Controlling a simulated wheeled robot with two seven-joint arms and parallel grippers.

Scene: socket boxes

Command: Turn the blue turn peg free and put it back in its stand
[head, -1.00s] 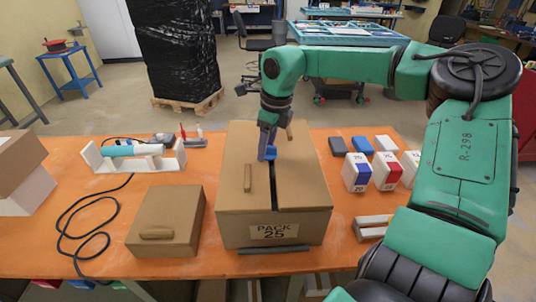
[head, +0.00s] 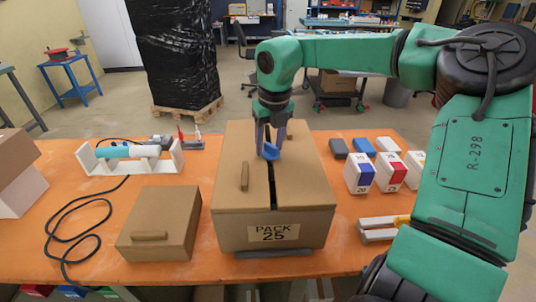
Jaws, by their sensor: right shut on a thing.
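The blue turn peg (head: 271,152) stands at the slot in the top of the large cardboard box marked PACK 25 (head: 231,227). Its blue handle shows slanted. My right gripper (head: 271,143) points down from above, with a finger on each side of the handle, and is shut on it. Whether the peg's lower end is still in the box is hidden. A small grey holder (head: 190,143) with a red and a white upright piece stands at the back left; I cannot tell if it is the peg's stand. My left gripper is out of view.
A white cradle (head: 93,165) holds a light-blue and white cylinder at the left. A smaller lidded box (head: 140,250) and a black cable lie in front. Several small coloured boxes stand right of the large box.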

